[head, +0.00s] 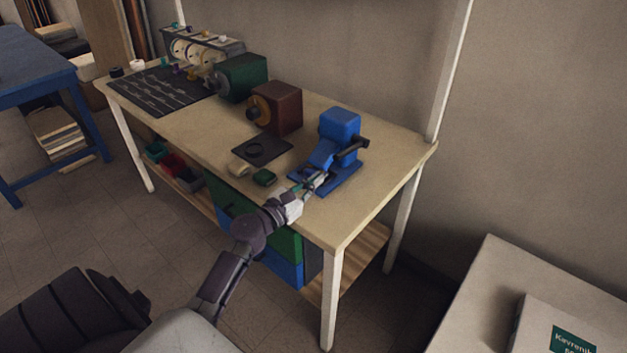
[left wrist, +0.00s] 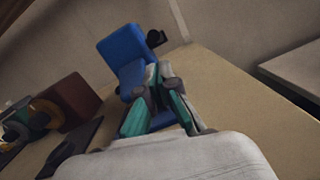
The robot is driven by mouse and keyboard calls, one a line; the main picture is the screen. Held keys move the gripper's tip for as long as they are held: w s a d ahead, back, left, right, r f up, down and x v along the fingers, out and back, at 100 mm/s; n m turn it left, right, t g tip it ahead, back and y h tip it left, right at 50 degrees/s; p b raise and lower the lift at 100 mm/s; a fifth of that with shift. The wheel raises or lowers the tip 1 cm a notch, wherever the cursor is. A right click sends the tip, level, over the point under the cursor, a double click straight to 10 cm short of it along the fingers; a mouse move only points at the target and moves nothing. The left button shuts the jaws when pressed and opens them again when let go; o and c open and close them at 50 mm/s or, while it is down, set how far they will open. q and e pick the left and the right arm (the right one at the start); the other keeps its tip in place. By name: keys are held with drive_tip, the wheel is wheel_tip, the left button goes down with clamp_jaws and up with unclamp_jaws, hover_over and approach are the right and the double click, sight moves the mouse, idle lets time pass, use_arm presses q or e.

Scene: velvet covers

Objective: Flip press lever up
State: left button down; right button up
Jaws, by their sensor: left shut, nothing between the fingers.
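The blue press (head: 340,126) stands near the right end of the workbench, on a flat blue base (head: 343,178). Its dark lever (head: 352,147) sticks out to the right side of the blue body, with a dark knob at its end. In the left wrist view the press (left wrist: 123,48) is straight ahead, and the dark knob (left wrist: 156,38) shows at its upper right. My left gripper (head: 316,182) is shut and empty, low in front of the press, and its fingers (left wrist: 158,78) cover part of the press base. My right gripper is not in view.
The bare tabletop (head: 398,158) right of the press is free. A wall stands behind.

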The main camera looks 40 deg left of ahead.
use_arm(q)
drive_tip(key=w, duration=0.4)
drive_tip(key=w+d, duration=0.1)
drive_tip(key=w, duration=0.2)
drive_tip(key=shift+r, duration=0.3)
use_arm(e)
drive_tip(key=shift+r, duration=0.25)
use_arm(q)
drive_tip(key=shift+r, duration=0.1)
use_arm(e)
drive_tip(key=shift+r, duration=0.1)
